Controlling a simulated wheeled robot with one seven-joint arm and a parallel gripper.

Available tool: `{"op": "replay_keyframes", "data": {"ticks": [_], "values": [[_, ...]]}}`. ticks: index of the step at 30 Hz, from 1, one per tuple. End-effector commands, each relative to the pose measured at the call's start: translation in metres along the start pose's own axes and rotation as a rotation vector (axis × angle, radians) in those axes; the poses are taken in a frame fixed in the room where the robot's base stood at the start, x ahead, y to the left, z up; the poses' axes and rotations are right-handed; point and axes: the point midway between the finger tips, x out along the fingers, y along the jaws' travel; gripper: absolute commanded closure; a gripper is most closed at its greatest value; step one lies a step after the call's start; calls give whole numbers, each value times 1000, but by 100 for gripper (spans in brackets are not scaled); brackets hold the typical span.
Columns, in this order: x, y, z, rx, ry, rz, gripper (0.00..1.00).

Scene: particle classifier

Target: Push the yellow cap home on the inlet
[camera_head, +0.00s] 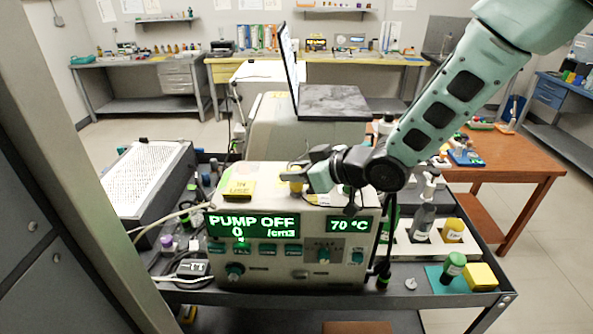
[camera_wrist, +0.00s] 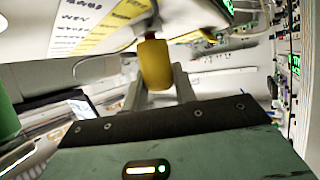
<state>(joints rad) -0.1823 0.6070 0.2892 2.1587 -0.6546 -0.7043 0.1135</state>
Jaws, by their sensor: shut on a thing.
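The particle classifier (camera_head: 322,284) stands on the dark cart with its displays reading PUMP OFF, 0 and 70 °C. My gripper (camera_head: 303,172) is above its top, shut on the yellow cap (camera_head: 296,187). In the wrist view the yellow cap (camera_wrist: 155,66) is a short cylinder between my two grey fingers. The cap's far end is close to the instrument's pale top. The inlet is hidden by the cap and fingers, so I cannot tell how far the cap sits on it.
A yellow IN USE sign (camera_head: 240,188) lies left of my gripper on the instrument top. A laptop (camera_head: 332,102) stands behind.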

Motion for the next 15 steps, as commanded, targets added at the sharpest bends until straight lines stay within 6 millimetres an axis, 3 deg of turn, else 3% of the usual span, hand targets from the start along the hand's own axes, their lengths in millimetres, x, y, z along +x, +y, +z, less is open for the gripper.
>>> {"op": "replay_keyframes", "data": {"ticks": [6,7,9,15], "values": [[3,0,7,2,-3,0,94],[3,0,7,1,-3,0,70],[2,0,6,1,-3,0,50],[2,0,6,1,-2,0,47]]}}
